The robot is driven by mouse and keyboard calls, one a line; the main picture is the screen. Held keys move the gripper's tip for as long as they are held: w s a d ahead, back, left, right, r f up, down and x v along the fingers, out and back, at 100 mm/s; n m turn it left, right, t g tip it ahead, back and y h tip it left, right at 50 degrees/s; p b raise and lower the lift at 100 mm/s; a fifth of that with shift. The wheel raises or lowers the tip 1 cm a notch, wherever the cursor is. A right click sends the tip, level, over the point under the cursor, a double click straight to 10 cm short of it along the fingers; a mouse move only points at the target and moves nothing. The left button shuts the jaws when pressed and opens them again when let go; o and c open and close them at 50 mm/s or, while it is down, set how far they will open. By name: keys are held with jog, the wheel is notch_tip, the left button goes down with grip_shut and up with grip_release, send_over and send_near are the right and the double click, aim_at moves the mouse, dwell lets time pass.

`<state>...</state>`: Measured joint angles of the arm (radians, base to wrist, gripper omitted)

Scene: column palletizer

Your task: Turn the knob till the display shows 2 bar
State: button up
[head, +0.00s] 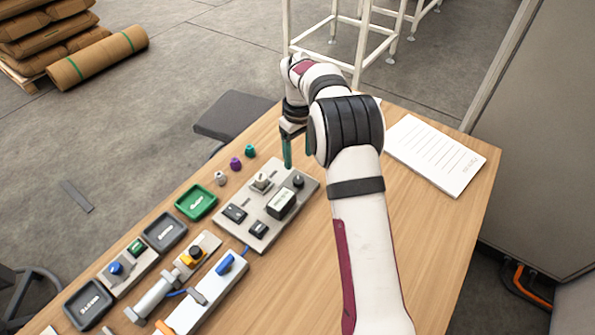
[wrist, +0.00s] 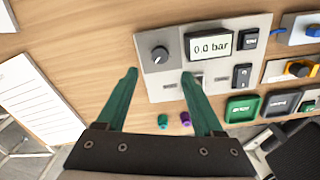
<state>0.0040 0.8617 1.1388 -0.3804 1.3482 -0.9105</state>
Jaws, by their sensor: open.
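The black knob (wrist: 159,53) sits on a grey panel (wrist: 155,19) beside the display (wrist: 210,45), which reads 0.0 bar in the wrist view. In the head view the knob (head: 298,180) is at the panel's far right corner and the display is the white-faced box (head: 281,203). My gripper (wrist: 158,78) has two green fingers spread apart, with nothing between them. In the head view my gripper (head: 287,152) hangs just beyond the panel, apart from the knob. In the wrist view the knob appears ahead of the fingertips, between them.
The panel also carries a toggle switch (head: 261,182) and black rocker switches (head: 235,213). Small purple (head: 235,163) and teal (head: 250,151) caps stand beside it. A green tray (head: 196,202) lies left, a paper sheet (head: 436,154) right. Bare wood lies between panel and sheet.

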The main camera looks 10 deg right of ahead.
aim_at(298, 179)
notch_tip(298, 179, down, 9)
jog(key=shift+r, duration=0.1)
grip_shut()
dwell(0.4)
